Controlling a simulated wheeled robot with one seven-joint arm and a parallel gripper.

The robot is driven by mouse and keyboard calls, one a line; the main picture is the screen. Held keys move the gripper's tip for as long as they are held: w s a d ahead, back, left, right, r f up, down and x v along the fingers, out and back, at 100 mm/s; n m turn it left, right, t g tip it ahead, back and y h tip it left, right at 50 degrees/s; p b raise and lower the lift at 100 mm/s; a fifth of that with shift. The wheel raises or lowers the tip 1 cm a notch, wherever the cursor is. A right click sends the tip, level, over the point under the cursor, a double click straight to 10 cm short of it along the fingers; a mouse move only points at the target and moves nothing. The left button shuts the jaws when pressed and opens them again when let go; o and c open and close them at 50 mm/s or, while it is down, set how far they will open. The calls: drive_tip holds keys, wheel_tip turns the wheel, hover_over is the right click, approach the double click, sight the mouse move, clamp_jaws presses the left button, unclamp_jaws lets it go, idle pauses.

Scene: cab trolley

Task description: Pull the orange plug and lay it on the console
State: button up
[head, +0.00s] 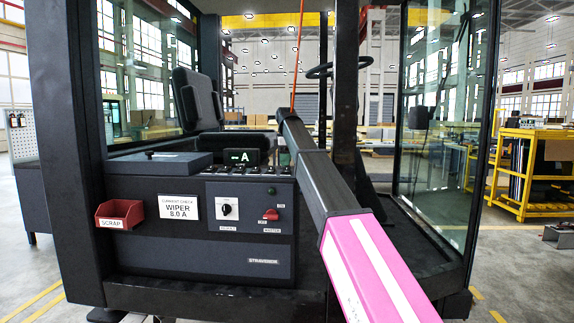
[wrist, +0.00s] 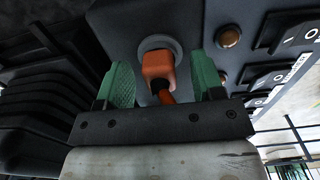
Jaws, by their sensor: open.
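In the wrist view the orange plug (wrist: 158,66) sits in a round grey socket (wrist: 158,44) on a dark panel, with its orange cable running down towards the gripper body. My gripper (wrist: 161,70) is open, with one green finger on each side of the plug and visible gaps to it. I cannot tell how deep the fingers reach along it. In the head view the dark console (head: 145,262) stands in the cab. My arm hides the plug and gripper there; an orange cable (head: 297,55) rises above the arm.
A seat (head: 197,98) and steering wheel (head: 338,67) stand behind.

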drive_tip(key=shift+c, duration=0.3)
idle(0.4)
clamp_jaws()
drive_tip(key=shift+r, duration=0.2)
